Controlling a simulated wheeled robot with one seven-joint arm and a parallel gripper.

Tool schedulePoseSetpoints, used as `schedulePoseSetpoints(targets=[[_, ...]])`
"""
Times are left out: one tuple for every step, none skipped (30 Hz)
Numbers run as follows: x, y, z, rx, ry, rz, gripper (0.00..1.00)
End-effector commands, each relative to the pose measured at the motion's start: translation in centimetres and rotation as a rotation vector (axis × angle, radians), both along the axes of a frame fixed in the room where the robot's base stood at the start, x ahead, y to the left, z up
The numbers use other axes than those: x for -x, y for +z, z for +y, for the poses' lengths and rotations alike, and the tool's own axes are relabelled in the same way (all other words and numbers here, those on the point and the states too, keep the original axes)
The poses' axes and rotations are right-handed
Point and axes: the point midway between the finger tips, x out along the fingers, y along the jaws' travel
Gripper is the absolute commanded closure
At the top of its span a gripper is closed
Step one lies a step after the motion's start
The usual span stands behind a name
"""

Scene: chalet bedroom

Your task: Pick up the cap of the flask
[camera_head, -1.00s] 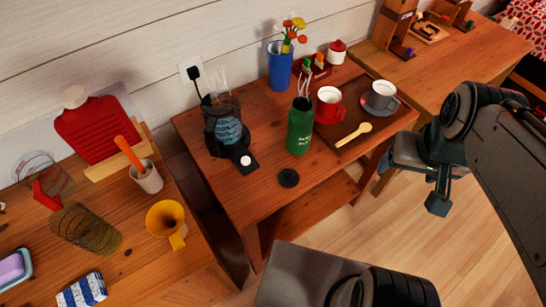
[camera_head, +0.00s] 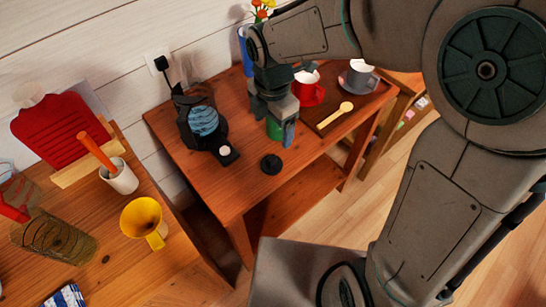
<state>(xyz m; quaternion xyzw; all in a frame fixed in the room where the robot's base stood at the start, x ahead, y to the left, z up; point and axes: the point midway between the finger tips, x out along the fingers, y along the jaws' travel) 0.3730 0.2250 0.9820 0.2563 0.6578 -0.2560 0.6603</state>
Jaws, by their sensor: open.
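The black round cap (camera_head: 271,164) lies flat on the small wooden table (camera_head: 240,196), near its front edge. The green flask (camera_head: 273,129) stands behind the cap, mostly hidden by my gripper; only a strip of green shows. My gripper (camera_head: 281,132) is open and points down in front of or over the flask, behind the cap in the picture. It is apart from the cap. Whether it touches the flask cannot be told.
A dark coffee-maker-like device (camera_head: 202,122) stands to the left. A yellow funnel-like cup (camera_head: 143,221) sits on the left table.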

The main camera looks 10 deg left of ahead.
Motion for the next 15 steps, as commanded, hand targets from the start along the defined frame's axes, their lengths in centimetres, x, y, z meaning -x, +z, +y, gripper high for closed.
schedulePoseSetpoints(targets=[[0.0,-0.5,0.3,0.001,0.023,0.005,0.18],[0.0,-0.8,0.3,0.0,0.032,0.006,0.18],[0.0,-1.3,0.4,0.001,0.038,0.006,0.18],[0.0,-1.8,0.4,0.002,0.041,0.008,0.18],[0.1,-2.3,0.4,0.002,0.041,0.008,0.18],[0.1,-3.1,0.4,0.003,0.041,0.009,0.18],[0.1,-3.8,0.4,0.002,0.041,0.01,0.18],[0.1,-4.4,0.4,0.002,0.04,0.01,0.18],[0.1,-5.2,0.4,0.002,0.039,0.008,0.18],[0.1,-5.8,0.3,0.003,0.039,0.009,0.18],[0.1,-6.4,0.3,0.003,0.039,0.009,0.18],[0.1,-7.0,0.3,0.002,0.038,0.007,0.18],[0.1,-7.4,0.3,0.002,0.038,0.007,0.18],[0.1,-7.8,0.3,0.001,0.038,0.008,0.18],[0.1,-8.2,0.4,0.001,0.038,0.006,0.18]])
